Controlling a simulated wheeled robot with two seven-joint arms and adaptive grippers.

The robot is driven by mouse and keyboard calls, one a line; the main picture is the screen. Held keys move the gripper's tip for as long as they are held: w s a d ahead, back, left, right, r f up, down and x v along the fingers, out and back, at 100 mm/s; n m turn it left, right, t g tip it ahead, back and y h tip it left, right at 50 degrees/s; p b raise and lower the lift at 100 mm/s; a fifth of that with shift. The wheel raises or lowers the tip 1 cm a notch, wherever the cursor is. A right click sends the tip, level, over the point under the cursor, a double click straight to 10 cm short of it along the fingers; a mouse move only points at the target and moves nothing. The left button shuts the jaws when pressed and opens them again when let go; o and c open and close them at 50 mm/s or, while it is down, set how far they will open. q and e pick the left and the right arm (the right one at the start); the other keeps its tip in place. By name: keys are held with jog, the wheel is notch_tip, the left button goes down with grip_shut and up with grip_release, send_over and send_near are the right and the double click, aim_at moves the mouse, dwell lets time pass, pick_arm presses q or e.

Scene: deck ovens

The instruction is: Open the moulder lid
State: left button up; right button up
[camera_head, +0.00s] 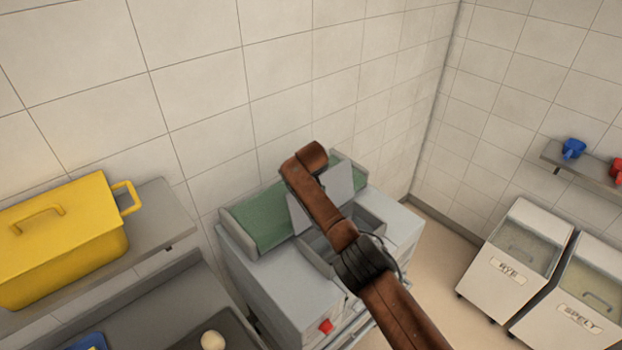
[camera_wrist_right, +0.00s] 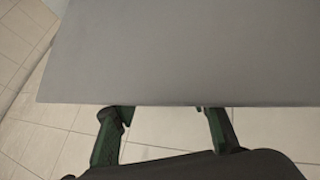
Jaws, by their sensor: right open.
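The moulder (camera_head: 270,275) is a grey machine with a green belt, standing against the tiled wall in the head view. A flat grey plate that looks like its lid (camera_head: 342,185) stands raised and tilted behind an open grey hopper (camera_head: 372,218). My brown right arm crosses in front of the plate and hides part of it. The right gripper is hidden in the head view. In the right wrist view my right gripper (camera_wrist_right: 162,112) is open, its dark green fingers at the lower edge of a grey panel (camera_wrist_right: 190,55). The fingertips are partly hidden there; contact cannot be told. My left gripper is out of view.
A yellow lidded box (camera_head: 65,245) sits on a grey shelf at left. A red knob (camera_head: 325,326) is on the moulder's front. Bins marked RYE (camera_head: 508,272) and SPELT (camera_head: 580,312) stand at right, with clear floor between them and the moulder.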

jog(key=a+r+p, duration=0.3)
jog(key=a+r, duration=0.1)
jog(key=r, duration=0.4)
jog(key=shift+s, duration=0.3)
dwell(0.4)
dwell(0.4)
